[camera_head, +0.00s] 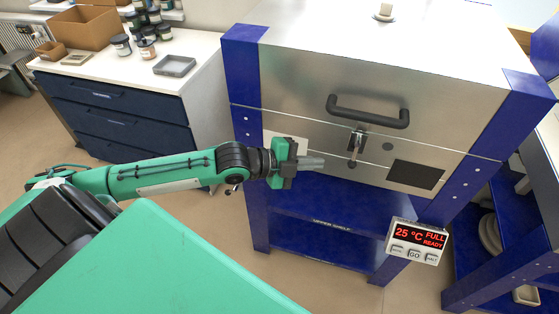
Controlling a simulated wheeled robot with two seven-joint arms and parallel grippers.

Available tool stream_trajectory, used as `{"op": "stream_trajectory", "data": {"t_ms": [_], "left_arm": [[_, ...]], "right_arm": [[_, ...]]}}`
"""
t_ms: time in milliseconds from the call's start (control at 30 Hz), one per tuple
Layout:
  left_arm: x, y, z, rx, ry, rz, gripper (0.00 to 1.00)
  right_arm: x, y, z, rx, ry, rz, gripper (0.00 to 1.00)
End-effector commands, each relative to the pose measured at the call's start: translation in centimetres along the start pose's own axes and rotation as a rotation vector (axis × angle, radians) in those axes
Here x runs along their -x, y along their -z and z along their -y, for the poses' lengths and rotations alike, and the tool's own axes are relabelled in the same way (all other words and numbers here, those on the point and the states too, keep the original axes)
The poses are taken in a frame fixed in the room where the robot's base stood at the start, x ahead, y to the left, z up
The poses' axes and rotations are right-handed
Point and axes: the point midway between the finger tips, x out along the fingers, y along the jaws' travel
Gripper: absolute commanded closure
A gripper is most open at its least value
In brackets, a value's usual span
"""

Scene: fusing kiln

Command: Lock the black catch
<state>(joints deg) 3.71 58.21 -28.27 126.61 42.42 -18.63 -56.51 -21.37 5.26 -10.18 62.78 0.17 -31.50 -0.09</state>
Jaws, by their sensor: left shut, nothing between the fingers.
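The kiln (290,85) is a silver box with blue corner posts, and its lid is down. The catch (356,143) is a small metal and dark lever on the kiln front, below the black bar handle (368,112). It hangs across the seam between lid and body. Whether it is fastened is too small to tell. My left gripper (321,162) is shut and empty, with its fingertips pointing right, a little left of the catch's lower end and apart from it in the picture. My right gripper is not in view.
A control box (416,241) reading 25 °C, FULL, READY hangs at the kiln's lower right. Blue shelves (320,243) lie below the kiln. A dark drawer cabinet (120,120) with jars and a grey tray (175,66) stands left. A blue rack (490,262) stands right.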

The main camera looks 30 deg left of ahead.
Motion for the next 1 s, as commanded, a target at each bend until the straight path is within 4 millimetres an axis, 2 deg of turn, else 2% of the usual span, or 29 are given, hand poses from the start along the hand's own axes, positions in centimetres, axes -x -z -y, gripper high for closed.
{"op": "stream_trajectory", "data": {"t_ms": [100, 400, 700, 1000], "left_arm": [[1.8, -0.2, -0.2, -0.003, -0.003, 0.003, 1.0], [5.2, -0.1, -0.1, -0.002, -0.004, 0.002, 1.0], [6.9, -0.1, 0.1, 0.001, 0.0, 0.002, 1.0], [7.3, 0.0, 0.1, -0.001, 0.0, 0.0, 1.0]], "right_arm": [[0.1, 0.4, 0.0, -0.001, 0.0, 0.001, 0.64], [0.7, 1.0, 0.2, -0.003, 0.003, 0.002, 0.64], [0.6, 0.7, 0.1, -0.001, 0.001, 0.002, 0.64], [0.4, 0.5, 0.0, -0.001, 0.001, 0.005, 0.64]]}}
